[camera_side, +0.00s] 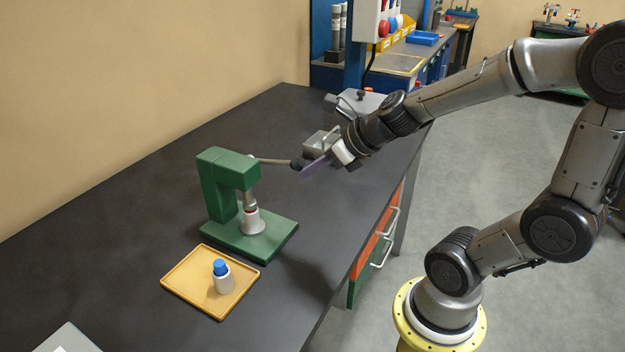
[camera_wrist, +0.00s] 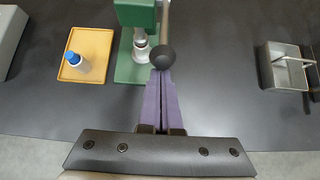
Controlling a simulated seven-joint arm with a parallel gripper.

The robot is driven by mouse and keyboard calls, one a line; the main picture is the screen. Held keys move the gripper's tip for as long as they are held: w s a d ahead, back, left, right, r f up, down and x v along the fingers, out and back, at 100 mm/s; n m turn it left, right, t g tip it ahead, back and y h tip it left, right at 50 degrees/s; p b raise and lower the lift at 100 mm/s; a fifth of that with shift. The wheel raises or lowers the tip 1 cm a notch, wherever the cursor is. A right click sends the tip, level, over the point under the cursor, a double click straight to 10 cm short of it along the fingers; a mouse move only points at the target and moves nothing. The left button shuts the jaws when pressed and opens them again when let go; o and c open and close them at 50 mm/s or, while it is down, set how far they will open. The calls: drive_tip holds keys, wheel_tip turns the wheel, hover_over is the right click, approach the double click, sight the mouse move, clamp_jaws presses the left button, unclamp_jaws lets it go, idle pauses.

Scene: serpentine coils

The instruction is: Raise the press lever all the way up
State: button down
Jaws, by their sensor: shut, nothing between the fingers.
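The green press (camera_side: 226,172) stands on its green base on the dark bench. Its lever (camera_side: 272,161) is a grey rod that reaches out to the right, roughly level, and ends in a black ball knob (camera_side: 298,164). In the wrist view the lever (camera_wrist: 165,22) points toward me, with the knob (camera_wrist: 163,57) just ahead of my fingertips. My gripper (camera_side: 304,172) has purple fingers, shut and empty, with the tips right by the knob. In the wrist view the fingers (camera_wrist: 161,74) end at the knob's near side; I cannot tell whether they touch it.
A yellow tray (camera_side: 185,278) holding a white bottle with a blue cap (camera_side: 222,277) lies in front of the press. A grey metal bin with a handle (camera_wrist: 285,68) stands to the right in the wrist view. A pale cone-shaped piece (camera_side: 252,221) sits under the press ram.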

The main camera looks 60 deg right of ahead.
drive_tip(key=r, duration=0.2)
drive_tip(key=w+r, duration=0.1)
drive_tip(key=r, duration=0.1)
drive_tip(key=w+r, duration=0.1)
drive_tip(key=r, duration=0.1)
drive_tip(key=shift+w, duration=0.2)
drive_tip(key=w+r, duration=0.6)
drive_tip(key=w, duration=0.1)
drive_tip(key=shift+r, duration=0.2)
drive_tip(key=shift+w, duration=0.1)
drive_tip(key=shift+f, duration=0.1)
drive_tip(key=shift+g, duration=0.3)
drive_tip(key=s, duration=0.5)
drive_tip(key=shift+s+f, duration=0.35)
drive_tip(key=shift+f, duration=0.05)
wheel_tip(320, 180, up, 9)
hover_over(281, 161)
drive_tip(key=shift+r, duration=0.15)
